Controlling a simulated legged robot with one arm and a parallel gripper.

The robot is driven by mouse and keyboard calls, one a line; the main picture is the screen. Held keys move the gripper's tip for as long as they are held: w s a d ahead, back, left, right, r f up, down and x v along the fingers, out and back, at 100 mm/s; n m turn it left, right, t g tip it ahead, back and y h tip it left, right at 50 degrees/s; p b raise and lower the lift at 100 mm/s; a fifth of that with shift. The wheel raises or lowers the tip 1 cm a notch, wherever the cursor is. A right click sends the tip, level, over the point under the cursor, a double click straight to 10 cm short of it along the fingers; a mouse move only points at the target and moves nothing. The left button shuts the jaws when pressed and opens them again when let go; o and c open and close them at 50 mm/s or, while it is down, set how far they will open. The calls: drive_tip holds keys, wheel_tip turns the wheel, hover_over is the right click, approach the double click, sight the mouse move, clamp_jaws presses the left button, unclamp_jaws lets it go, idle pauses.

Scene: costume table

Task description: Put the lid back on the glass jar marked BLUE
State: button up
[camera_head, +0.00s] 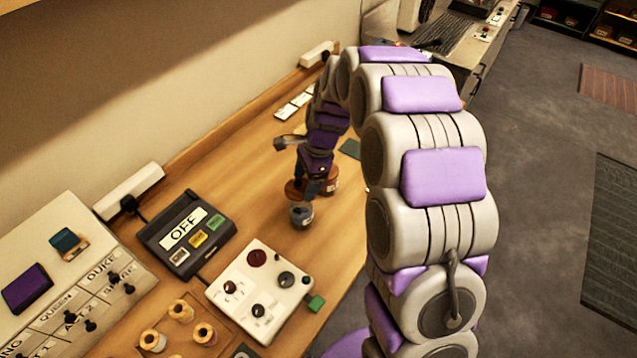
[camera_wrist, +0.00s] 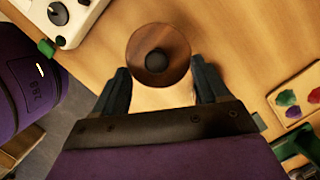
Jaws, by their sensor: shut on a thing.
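The lid (camera_wrist: 177,58) is a round brown wooden disc with a dark knob, seen from above in the wrist view. My gripper (camera_wrist: 162,77) has its two dark fingers at either side of the lid and is shut on it. In the head view my gripper (camera_head: 308,185) points down over the wooden table, with brown showing around its fingers. A small glass jar (camera_head: 302,215) with dark contents and a pale label stands just below the fingers in that picture. I cannot read its label. No jar shows in the wrist view, where the lid may hide it.
A white control panel (camera_head: 240,301) with knobs and a dark box marked OFF (camera_head: 160,233) stand nearer on the table. Several spools (camera_head: 181,311) stand at the bottom left. The table's edge is to the right.

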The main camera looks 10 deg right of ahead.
drive_tip(key=shift+d+f, duration=0.25)
drive_tip(key=shift+f+b, duration=0.25)
drive_tip(key=shift+b, duration=0.15)
drive_tip(key=shift+f+b, duration=1)
drive_tip(key=shift+f, duration=1.65)
drive_tip(key=shift+a, duration=0.1)
drive_tip(key=shift+a, duration=0.1)
drive_tip(key=shift+p, duration=0.5)
drive_tip(key=shift+f+p, duration=0.1)
drive_tip(key=shift+p, duration=1.2)
idle(0.4)
